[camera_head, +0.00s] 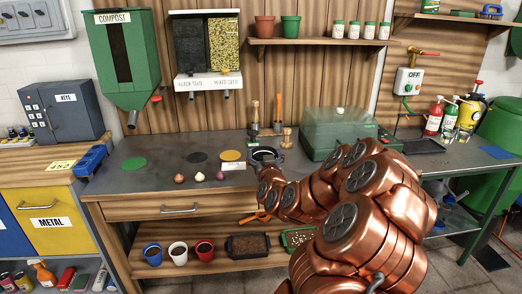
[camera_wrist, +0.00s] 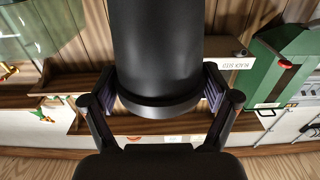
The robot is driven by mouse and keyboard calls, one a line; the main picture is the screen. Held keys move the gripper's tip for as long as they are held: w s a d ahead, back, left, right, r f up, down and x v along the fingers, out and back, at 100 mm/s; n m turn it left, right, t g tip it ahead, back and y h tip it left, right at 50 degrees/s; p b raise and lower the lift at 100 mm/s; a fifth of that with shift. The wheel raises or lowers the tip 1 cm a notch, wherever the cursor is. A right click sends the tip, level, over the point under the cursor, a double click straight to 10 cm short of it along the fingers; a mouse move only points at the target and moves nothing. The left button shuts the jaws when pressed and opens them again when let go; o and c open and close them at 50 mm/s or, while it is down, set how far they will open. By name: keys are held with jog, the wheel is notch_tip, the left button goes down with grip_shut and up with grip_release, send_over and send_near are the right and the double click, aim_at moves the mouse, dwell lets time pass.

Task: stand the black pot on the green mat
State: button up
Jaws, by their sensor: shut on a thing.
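The black pot (camera_wrist: 155,50) fills the middle of the wrist view, between the two fingers of my gripper (camera_wrist: 160,100), which is shut on it near its rim. In the head view my gripper (camera_head: 266,160) is over the bench, right of the yellow mat, and a dark ring of the pot (camera_head: 264,151) shows there, partly hidden by my arm. I cannot tell whether the pot touches the bench. The green mat (camera_head: 133,163) lies flat and bare at the left of the bench top.
A dark mat (camera_head: 196,157) and a yellow mat (camera_head: 231,155) lie between the green mat and my gripper. Several small bulbs (camera_head: 199,177) sit along the front, with a white card (camera_head: 233,166). A blue holder (camera_head: 90,160) is at the left edge.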

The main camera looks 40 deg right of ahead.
aim_at(262, 150)
jog(key=shift+w+d+p, duration=0.15)
jog(key=shift+w+p, duration=0.15)
jog(key=shift+p, duration=0.2)
jog(key=shift+f+p+x, duration=0.15)
jog(key=shift+p+x, duration=0.05)
jog(key=shift+x, duration=1.05)
jog(key=shift+f+p+x, duration=0.15)
jog(key=shift+p+x, duration=0.05)
jog(key=shift+x, duration=1.05)
jog(key=shift+f+p, duration=0.4)
jog(key=shift+f, duration=1.35)
jog(key=shift+f, duration=0.25)
jog(key=o, duration=0.9)
jog(key=shift+o, duration=0.2)
jog(key=shift+r, duration=0.15)
